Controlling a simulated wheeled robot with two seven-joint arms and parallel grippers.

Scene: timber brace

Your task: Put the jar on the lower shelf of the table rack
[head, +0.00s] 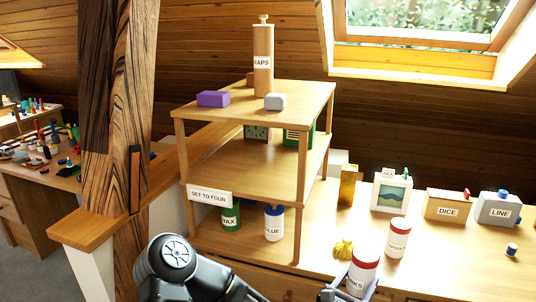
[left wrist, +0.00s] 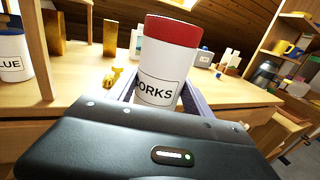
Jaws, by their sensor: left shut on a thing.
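A white jar (head: 361,276) with a red lid and a label ending in "ORKS" is at the bottom of the head view. It also shows upright in the left wrist view (left wrist: 166,60). My left gripper (head: 350,287) is shut on it, a finger on each side. The wooden table rack (head: 313,93) stands to the left of the jar and behind it. Its upper board and the shelf (head: 240,178) below are visible, and the jar is outside the rack. My right gripper is not in view.
A green WAX jar (head: 231,217) and a blue-lidded GLUE jar (head: 274,223) stand beneath the shelf. Another red-lidded jar (head: 397,238) and a yellow object (head: 343,248) are near the held jar. The shelf's front is bare; boxes sit at its back. A timber post (head: 118,100) stands left.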

